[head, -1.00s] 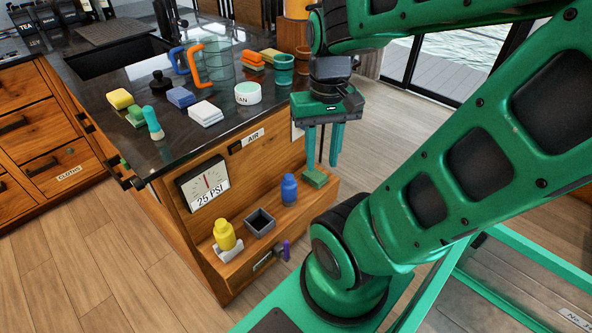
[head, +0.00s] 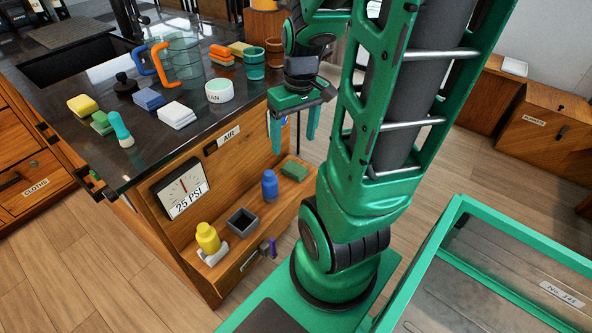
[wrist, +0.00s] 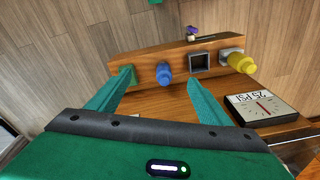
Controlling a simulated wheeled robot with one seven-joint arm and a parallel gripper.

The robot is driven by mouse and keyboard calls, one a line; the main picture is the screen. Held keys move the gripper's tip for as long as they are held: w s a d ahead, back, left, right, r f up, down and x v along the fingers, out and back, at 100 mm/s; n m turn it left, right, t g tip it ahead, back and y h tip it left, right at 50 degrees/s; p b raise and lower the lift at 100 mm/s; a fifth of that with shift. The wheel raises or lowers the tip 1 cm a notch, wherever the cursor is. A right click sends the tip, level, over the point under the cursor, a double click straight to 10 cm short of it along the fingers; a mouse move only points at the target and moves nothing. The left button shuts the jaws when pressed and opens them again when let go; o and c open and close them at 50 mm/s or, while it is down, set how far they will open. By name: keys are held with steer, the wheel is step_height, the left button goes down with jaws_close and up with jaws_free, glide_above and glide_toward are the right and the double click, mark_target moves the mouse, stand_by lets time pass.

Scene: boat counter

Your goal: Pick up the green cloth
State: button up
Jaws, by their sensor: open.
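In the wrist view a green piece (wrist: 127,75) shows by the left fingertip. A lighter green piece (head: 102,122) lies on the counter beside a yellow sponge (head: 82,105); whether it is cloth or sponge I cannot tell. My gripper (head: 293,142) is open and empty, fingers pointing down, above the right end of the shelf. In the wrist view its fingertips (wrist: 160,82) are spread, with the blue bottle seen between them.

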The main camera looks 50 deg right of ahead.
steer(key=w+d+f+n+t, duration=0.1)
steer(key=w+d+f+n, duration=0.1)
steer(key=w+d+f, duration=0.5)
steer(key=n+t, duration=0.2)
glide_toward(295, 168)
steer(key=f, duration=0.1)
steer(key=w+f, duration=0.1)
steer(key=shift+d+f+t, duration=0.3)
steer(key=shift+d+f, duration=0.05)
steer(key=shift+d, duration=0.05)
steer(key=x, duration=0.2)
steer(key=a+x, duration=0.1)
steer(key=x, duration=0.1)
steer(key=shift+s+f, duration=0.15)
steer(key=shift+w+d+f, duration=0.1)
steer(key=shift+w+f, duration=0.2)
steer(key=shift+f, duration=0.2)
steer(key=shift+f, duration=0.25)
steer(key=shift+c, duration=0.3)
steer(key=c, duration=1.1)
